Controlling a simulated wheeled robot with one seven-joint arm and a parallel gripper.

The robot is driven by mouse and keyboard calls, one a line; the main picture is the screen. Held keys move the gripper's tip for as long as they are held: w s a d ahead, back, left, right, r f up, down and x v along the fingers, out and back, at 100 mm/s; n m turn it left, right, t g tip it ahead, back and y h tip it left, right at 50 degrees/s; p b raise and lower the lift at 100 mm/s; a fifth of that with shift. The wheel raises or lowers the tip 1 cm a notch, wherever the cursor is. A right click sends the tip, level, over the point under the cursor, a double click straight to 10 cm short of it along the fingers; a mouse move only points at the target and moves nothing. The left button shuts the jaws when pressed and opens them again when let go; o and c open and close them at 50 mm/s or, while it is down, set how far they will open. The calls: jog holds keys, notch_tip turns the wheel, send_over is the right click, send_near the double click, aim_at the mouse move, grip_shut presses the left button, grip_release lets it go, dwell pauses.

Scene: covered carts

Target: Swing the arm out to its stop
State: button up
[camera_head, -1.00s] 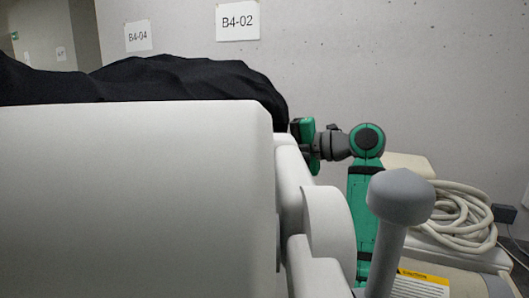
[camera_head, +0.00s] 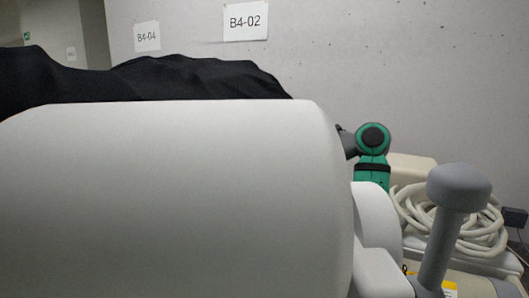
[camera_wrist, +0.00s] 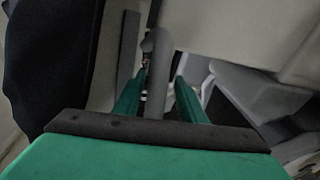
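In the wrist view my green gripper (camera_wrist: 160,92) has its two fingers apart. A grey rod with a rounded end (camera_wrist: 158,75) stands between them, with a gap beside the right finger. I cannot tell whether either finger touches it. In the head view a grey post with a rounded cap (camera_head: 450,215) stands upright at the right; I cannot tell whether it is the same piece. Big white rounded bodies (camera_head: 190,200) fill the left and middle. A green link with a dark round joint (camera_head: 372,150) shows behind them; its end is hidden. Which part is the swinging arm is unclear.
A black cover (camera_head: 170,80) drapes something behind the white body; dark cloth (camera_wrist: 45,60) also lies left in the wrist view. A pale coiled hose (camera_head: 475,235) lies at the right. A grey wall (camera_head: 400,60) closes the back. Pale bodies (camera_wrist: 240,30) stand close to my gripper.

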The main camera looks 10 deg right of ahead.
jog(key=v, duration=1)
jog(key=shift+s+d, duration=0.15)
jog(key=shift+d, duration=0.25)
